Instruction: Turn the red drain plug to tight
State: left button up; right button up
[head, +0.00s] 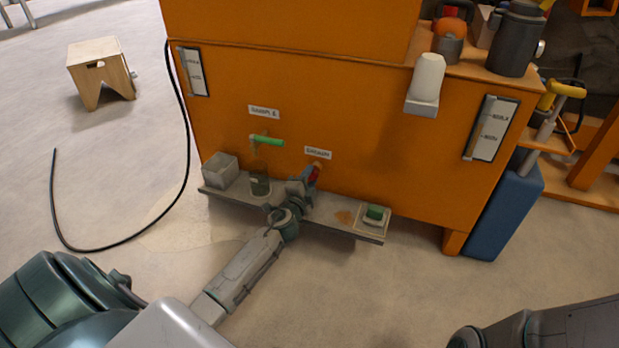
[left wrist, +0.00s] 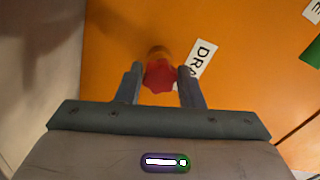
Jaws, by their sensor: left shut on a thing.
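The red drain plug (head: 314,174) sits on the front wall of the orange sandbed tank (head: 330,110), below a white label (head: 318,152). The label there reads "DR", partly hidden by a finger. My right gripper is not in view.
A grey shelf (head: 335,229) runs below the plug. A green-handled tap (head: 268,141) is left of the plug. A black hose (head: 120,245) lies on the floor.

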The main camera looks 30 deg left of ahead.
pick_arm(q)
jog(key=shift+m+p, duration=0.3)
jog(key=shift+m, duration=1.4)
jog(key=o, duration=1)
jog(key=shift+c, duration=0.2)
jog(key=p+v, duration=0.1)
jog(key=v, duration=0.9)
jog(key=shift+s, duration=0.4)
